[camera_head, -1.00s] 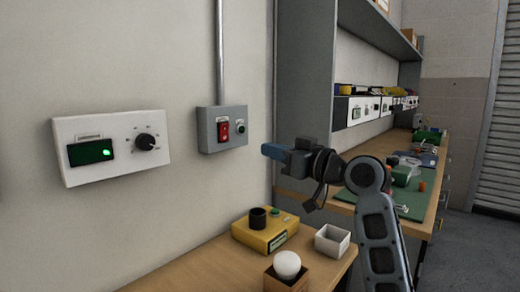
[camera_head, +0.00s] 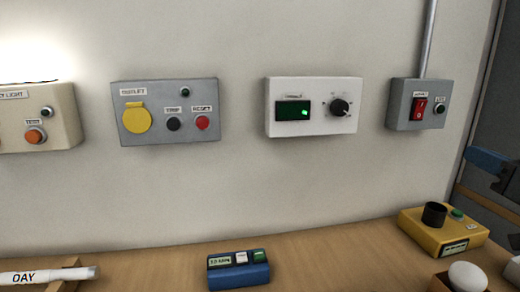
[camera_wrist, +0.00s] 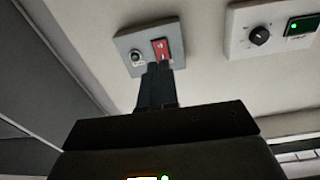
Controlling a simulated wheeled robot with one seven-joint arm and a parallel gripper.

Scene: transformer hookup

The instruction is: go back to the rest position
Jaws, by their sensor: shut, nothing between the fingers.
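My gripper (camera_head: 484,158) shows only in part at the right edge of the head view, in front of the wall and above the bench. In the wrist view its two dark fingers (camera_wrist: 158,68) are together with nothing between them. They point toward the grey switch box (camera_head: 416,104) with a red rocker switch (camera_head: 418,108). That box also shows in the wrist view (camera_wrist: 125,42), where the fingertips overlap the lower edge of the red rocker (camera_wrist: 161,47). In the head view the gripper is apart from the box, below and right of it. Most of my arm is out of view.
A white box with a knob and green display (camera_head: 312,107) and a grey outlet box (camera_head: 165,110) hang on the wall. On the wooden bench (camera_head: 340,255) are a yellow device (camera_head: 430,232), a blue meter (camera_head: 238,270) and a white bulb (camera_head: 467,276). The bench middle is clear.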

